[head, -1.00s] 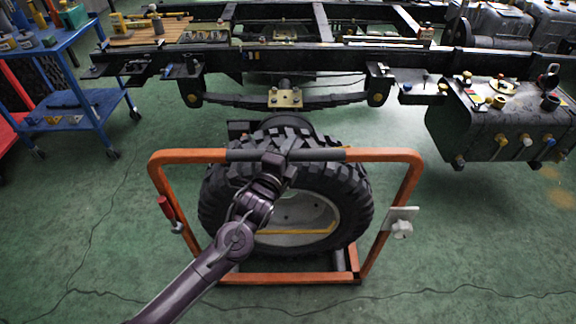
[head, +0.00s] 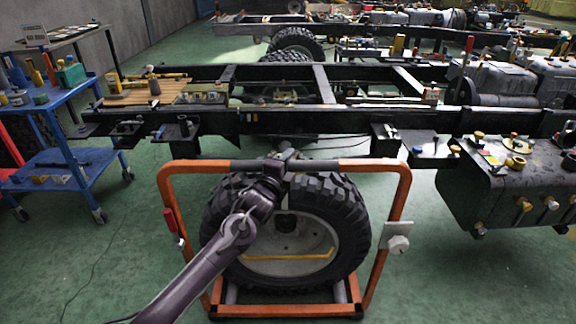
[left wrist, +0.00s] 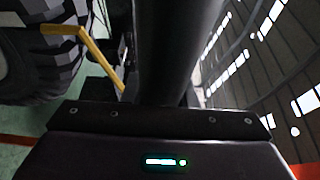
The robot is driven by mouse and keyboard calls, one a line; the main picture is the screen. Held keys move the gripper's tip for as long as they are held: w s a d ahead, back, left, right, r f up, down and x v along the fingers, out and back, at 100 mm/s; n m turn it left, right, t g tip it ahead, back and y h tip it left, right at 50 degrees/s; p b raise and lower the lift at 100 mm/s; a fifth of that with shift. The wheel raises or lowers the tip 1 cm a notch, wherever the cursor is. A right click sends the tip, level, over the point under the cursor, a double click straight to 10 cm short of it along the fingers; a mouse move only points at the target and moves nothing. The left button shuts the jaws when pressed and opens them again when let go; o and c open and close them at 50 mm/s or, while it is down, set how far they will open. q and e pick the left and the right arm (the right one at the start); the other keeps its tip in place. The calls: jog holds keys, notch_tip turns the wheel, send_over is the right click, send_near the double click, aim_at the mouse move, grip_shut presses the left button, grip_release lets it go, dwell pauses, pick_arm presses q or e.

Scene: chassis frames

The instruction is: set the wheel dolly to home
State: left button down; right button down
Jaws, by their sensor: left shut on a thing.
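The wheel dolly is an orange tube frame (head: 167,215) standing upright on the green floor. It carries a large black tyre (head: 352,225) with a grey rim, and a yellow bar crosses the rim. My left gripper (head: 274,165) is shut on the dark middle section of the dolly's top bar (head: 325,165). The left wrist view shows a dark bar (left wrist: 175,45) close up at the gripper, with the tyre (left wrist: 35,65) at left. My wrist and arm hide part of the tyre and rim. My right gripper is not in view. No home marking is recognisable.
A black truck chassis (head: 345,119) stands just behind the dolly, with a dark tank (head: 500,192) at right. A blue tool cart (head: 75,130) stands at left. Green floor is open at the lower left and lower right.

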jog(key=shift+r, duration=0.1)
pick_arm(q)
jog(key=shift+a+f, duration=0.1)
jog(key=c, duration=1.2)
grip_release()
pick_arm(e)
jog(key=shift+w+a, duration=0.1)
pick_arm(q)
jog(key=shift+o, duration=0.2)
jog(key=shift+s+a, duration=0.2)
jog(key=shift+s, duration=0.25)
jog(key=v, duration=0.6)
jog(key=shift+s+a+p, duration=0.15)
jog(key=shift+s+p, duration=0.2)
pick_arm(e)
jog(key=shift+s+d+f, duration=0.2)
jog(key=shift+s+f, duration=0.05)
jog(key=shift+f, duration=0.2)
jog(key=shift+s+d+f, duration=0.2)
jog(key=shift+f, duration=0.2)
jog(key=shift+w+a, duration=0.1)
